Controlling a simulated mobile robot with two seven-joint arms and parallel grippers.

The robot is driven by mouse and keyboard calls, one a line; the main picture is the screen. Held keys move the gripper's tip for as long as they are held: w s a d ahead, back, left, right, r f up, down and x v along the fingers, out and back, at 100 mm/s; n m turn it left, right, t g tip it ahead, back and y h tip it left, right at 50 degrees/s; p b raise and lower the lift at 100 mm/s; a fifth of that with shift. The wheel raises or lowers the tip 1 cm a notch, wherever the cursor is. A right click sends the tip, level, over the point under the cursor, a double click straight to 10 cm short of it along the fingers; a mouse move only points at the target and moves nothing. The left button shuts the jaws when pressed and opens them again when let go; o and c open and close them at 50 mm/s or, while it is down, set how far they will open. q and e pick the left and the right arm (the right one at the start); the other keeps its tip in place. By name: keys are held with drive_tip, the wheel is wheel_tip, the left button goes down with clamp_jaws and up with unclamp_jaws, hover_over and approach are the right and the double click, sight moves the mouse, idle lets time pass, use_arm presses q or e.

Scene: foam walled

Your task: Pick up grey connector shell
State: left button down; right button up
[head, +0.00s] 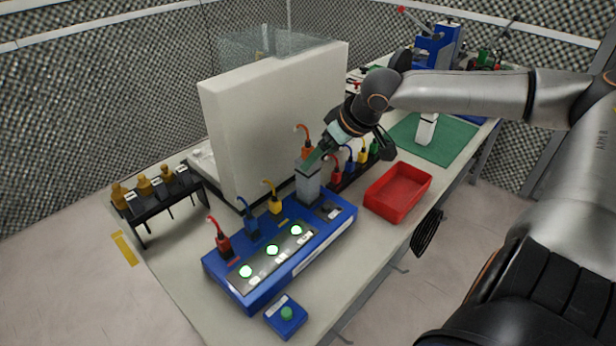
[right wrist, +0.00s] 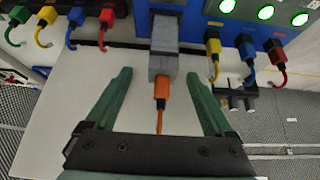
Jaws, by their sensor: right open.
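The grey connector shell (head: 308,186) stands upright at the right part of the blue panel box (head: 225,258), in line with the other plugs. An orange plug (right wrist: 161,88) with an orange cable shows at the shell's near end in the right wrist view, where the shell (right wrist: 163,45) also shows. My right gripper (head: 313,160) is at the top of the shell. In the right wrist view its green fingers (right wrist: 159,76) are open, one on each side of the shell's narrower end and orange plug, with gaps showing. My left gripper is not in view.
Red, blue and yellow plugs (head: 275,203) stand along the box. A rack of coloured plugs (head: 350,172) is behind my right gripper. A red tray (head: 398,191) lies to the right, a white upright panel (head: 275,120) behind. A black rack (head: 160,203) stands left.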

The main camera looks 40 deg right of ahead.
sight(308, 180)
drive_tip(key=shift+b+x, duration=0.35)
drive_tip(key=shift+x, duration=0.6)
drive_tip(key=shift+f, duration=0.1)
drive_tip(key=shift+a+b+x, duration=0.1)
drive_tip(key=shift+b+x, duration=0.15)
drive_tip(key=shift+x, duration=0.55)
drive_tip(key=shift+a+b+x, duration=0.15)
drive_tip(key=shift+b+x, duration=0.05)
drive_tip(key=shift+x, duration=1.5)
drive_tip(key=shift+s, duration=0.1)
clamp_jaws()
